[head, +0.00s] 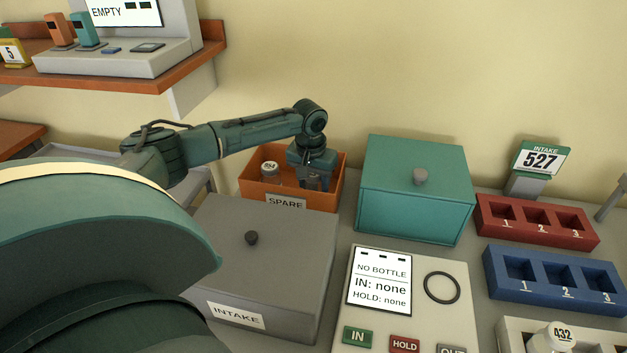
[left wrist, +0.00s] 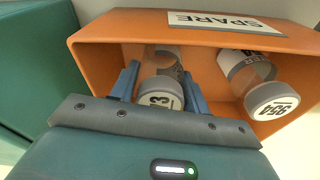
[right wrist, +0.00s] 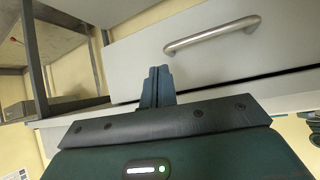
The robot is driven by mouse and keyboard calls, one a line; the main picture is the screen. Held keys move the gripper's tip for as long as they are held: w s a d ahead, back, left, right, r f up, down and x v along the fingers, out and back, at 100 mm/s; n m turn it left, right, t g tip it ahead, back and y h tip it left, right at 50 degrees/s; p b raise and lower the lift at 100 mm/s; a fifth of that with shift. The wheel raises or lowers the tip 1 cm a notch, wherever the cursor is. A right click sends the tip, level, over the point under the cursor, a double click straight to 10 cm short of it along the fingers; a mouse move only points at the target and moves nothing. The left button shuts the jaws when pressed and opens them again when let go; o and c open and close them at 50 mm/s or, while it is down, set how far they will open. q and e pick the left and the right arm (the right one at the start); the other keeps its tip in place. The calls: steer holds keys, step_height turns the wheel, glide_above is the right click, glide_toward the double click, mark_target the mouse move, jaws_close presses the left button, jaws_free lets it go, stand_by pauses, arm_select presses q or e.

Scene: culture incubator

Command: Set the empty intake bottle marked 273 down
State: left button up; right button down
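My left gripper (head: 318,184) points down into the orange bin marked SPARE (head: 297,203). In the left wrist view its two blue fingers stand on either side of a clear bottle with a pale cap (left wrist: 161,94), close against it. Only a "3" reads on that cap; the rest is hidden by the gripper body. The bottle is upright or nearly so inside the bin; whether its base touches the floor is hidden. My right gripper (right wrist: 157,86) is shut and empty, in front of a grey drawer front.
A second bottle marked 954 (head: 270,170) stands in the bin beside the gripper. A teal lidded box (head: 412,205) is to the right, a grey INTAKE box (head: 262,270) in front. A panel reading NO BOTTLE (head: 380,282) and red (head: 537,222) and blue (head: 555,280) racks lie further right.

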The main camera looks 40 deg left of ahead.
arm_select(q)
steer(key=o, duration=0.4)
steer(key=r, duration=0.4)
steer(key=s+r, duration=0.1)
steer(key=r, duration=0.7)
steer(key=shift+s+d+r, duration=0.1)
steer(key=shift+s+d, duration=0.1)
steer(key=shift+d, duration=0.05)
